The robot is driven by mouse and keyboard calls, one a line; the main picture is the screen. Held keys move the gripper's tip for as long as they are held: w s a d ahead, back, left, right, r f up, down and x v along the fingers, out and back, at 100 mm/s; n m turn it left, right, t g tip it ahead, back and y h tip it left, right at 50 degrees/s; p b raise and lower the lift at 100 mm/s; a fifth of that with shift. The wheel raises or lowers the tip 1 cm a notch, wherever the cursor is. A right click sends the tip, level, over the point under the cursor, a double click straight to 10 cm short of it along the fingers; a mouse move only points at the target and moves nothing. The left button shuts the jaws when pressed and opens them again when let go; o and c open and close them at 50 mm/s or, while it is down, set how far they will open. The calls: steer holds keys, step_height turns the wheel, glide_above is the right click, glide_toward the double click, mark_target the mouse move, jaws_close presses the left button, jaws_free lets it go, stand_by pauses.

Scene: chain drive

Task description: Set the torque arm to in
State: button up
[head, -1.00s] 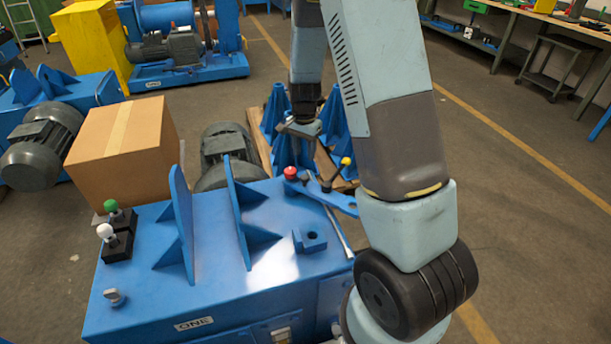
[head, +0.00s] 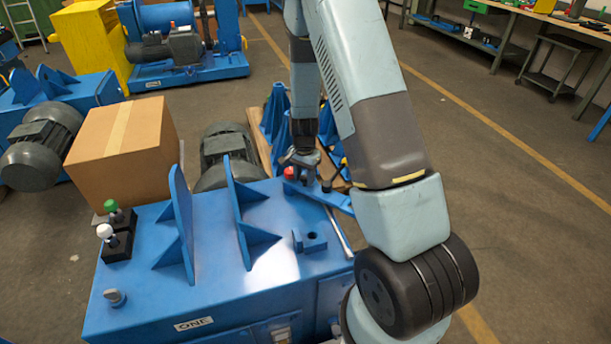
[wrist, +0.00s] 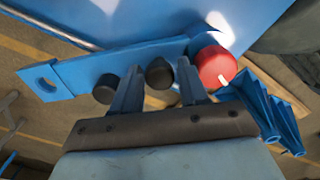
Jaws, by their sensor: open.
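The torque arm is a flat blue bar (head: 340,203) at the far right corner of the blue bench marked ONE. In the wrist view the bar (wrist: 75,73) runs from a holed end at left toward a red knob (wrist: 215,67). The red knob also shows in the head view (head: 289,173). My gripper (head: 303,166) is over the bar beside the red knob. In the wrist view its open fingers (wrist: 159,66) stand either side of a black knob (wrist: 158,72). A second black knob (wrist: 104,89) is left of the left finger. Contact cannot be told.
Two upright blue plates (head: 240,212) and a small holed block (head: 309,240) stand on the bench (head: 150,290). Green (head: 112,207) and white (head: 105,232) knobs are at left. A cardboard box (head: 120,155) and blue cones on a pallet are behind.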

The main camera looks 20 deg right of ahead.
steer(key=shift+c, duration=0.4)
jaws_close()
steer(key=shift+d, duration=0.25)
steer(key=shift+a, duration=0.2)
